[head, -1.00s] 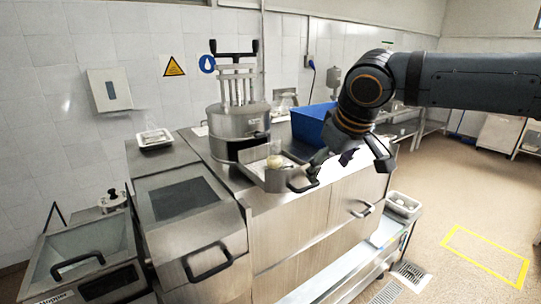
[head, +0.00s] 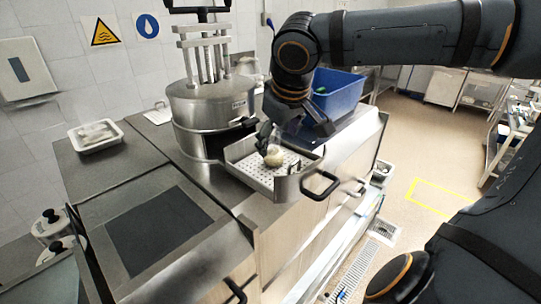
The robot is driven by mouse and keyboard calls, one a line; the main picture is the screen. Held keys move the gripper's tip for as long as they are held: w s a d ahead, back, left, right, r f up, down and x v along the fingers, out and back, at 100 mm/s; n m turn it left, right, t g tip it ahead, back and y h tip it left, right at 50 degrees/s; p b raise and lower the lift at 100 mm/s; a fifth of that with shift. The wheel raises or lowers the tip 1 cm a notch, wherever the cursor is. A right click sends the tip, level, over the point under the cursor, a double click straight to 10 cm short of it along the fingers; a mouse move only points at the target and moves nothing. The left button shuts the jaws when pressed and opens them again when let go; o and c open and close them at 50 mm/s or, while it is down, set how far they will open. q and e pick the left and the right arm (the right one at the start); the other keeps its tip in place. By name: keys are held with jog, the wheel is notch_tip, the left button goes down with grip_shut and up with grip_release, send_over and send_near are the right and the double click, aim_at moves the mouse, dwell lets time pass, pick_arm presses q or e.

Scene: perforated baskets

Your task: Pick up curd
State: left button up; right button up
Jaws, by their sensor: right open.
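The curd (head: 273,158) is a small pale round lump in the perforated basket (head: 252,178), a square steel tray with holes and a black handle at its front right. My right gripper (head: 294,134) comes in from the upper right and is open above the basket. Its left finger reaches down just behind the curd, and its other finger is off to the right. I cannot tell whether a finger touches the curd. My left gripper is not in view.
A steel press (head: 212,108) with upright rods stands directly behind and left of the basket. A blue bin (head: 338,92) is behind my right gripper. A white tray (head: 95,136) sits at left. The dark-topped counter (head: 160,225) in front is clear.

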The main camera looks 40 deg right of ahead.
aim_at(275, 152)
jog(key=x, duration=0.2)
jog(key=shift+d+f, duration=0.2)
jog(key=shift+f, duration=0.1)
jog(key=w+f, duration=0.2)
jog(key=shift+w+d+f, duration=0.35)
jog(key=shift+d, duration=0.05)
jog(key=shift+w+d+f, duration=0.1)
jog(key=shift+d+f, duration=0.15)
jog(key=shift+f, duration=0.3)
jog(key=shift+w+d+f, duration=0.1)
jog(key=shift+d+f, duration=0.2)
jog(key=shift+f, duration=0.25)
jog(key=shift+w, duration=0.15)
jog(key=shift+a, duration=0.2)
jog(key=c, duration=0.7)
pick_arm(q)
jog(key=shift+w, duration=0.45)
pick_arm(e)
jog(key=shift+d, duration=0.1)
jog(key=c, duration=0.6)
jog(key=shift+o, duration=0.2)
